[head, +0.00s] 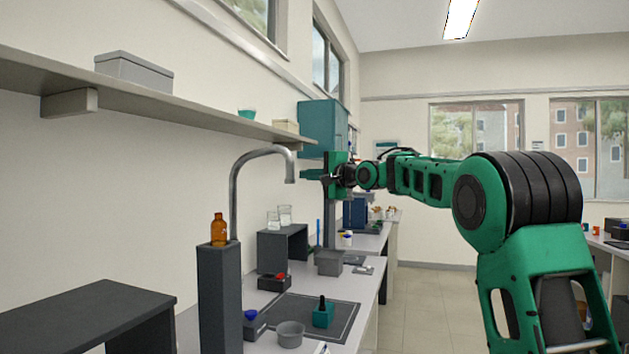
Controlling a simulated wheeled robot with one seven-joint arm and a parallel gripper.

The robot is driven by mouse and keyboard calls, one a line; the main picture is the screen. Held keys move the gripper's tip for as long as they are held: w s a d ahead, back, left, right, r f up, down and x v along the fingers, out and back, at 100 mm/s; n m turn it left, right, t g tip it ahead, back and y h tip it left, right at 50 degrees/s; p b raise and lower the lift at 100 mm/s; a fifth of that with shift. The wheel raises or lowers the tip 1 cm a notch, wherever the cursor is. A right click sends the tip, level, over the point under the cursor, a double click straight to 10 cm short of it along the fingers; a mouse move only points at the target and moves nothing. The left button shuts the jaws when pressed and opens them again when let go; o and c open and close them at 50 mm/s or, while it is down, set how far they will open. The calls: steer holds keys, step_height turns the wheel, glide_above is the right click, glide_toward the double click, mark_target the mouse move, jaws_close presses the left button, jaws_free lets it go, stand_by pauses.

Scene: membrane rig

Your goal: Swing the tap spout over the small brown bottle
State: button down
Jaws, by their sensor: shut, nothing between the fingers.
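The tap spout (262,151) is a grey curved pipe that rises behind the dark pillar and arches to the right, its outlet pointing down. The small brown bottle (219,231) stands upright on top of the tall dark grey pillar (220,295). The spout's outlet is to the right of the bottle, not above it in this view. My gripper (308,175) is at the end of the green arm, just right of the spout's outlet. It is shut and empty. I cannot tell whether it touches the spout.
A wall shelf (190,113) with a grey box (133,71) runs above the spout. Glass beakers (279,216) stand on a dark stand. A dark bench (85,310) is at lower left.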

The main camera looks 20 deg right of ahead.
steer(key=shift+s+a+r, duration=0.2)
steer(key=shift+s+a, duration=1.05)
steer(key=shift+s, duration=0.15)
